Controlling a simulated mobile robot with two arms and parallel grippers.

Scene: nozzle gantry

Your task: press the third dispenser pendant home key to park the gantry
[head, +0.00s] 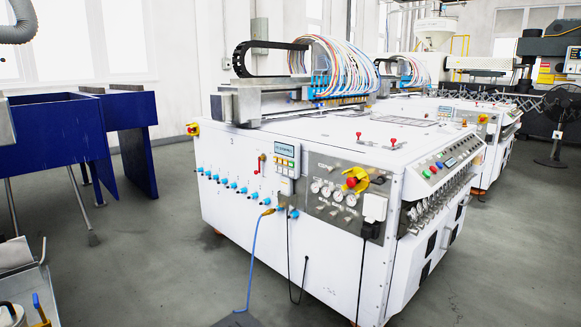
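A large white dispenser machine (260,228) stands in the middle of the head view. A small mark on its left side may be a digit, too small to read surely. A pendant (286,158) with a greenish display and several small keys hangs on its near side, with a dark cable below. I cannot tell which key is the home key. The gantry (250,101) lies across the far end of the machine's top, with a bundle of coloured hoses (340,67). Neither gripper is in view.
A yellow-and-red emergency stop (354,180) and gauges (326,190) sit right of the pendant. A blue hose (252,262) drops to the floor. Blue tanks (60,133) stand left, a grey cart (30,285) at lower left. Grey floor (140,255) between them is open.

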